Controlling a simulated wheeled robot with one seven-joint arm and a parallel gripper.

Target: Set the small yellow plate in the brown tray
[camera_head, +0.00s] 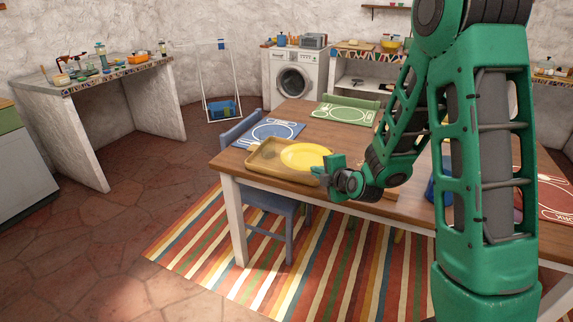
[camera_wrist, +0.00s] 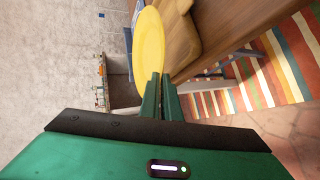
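The small yellow plate (camera_head: 306,157) appears over the right part of the brown tray (camera_head: 262,163) in the head view. My gripper (camera_head: 331,170) is at the plate's near right edge. In the wrist view the two green fingers (camera_wrist: 160,92) are close together on the edge of the yellow plate (camera_wrist: 148,42). The plate looks raised above the brown tray (camera_wrist: 187,38), though the exact gap is hard to judge. The plate hides the right part of the tray in the head view.
The tray lies on the wooden table (camera_head: 232,162) near its left front corner. A blue placemat (camera_head: 268,132) lies behind it and a green placemat (camera_head: 346,112) farther back. My arm hides much of the table's right.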

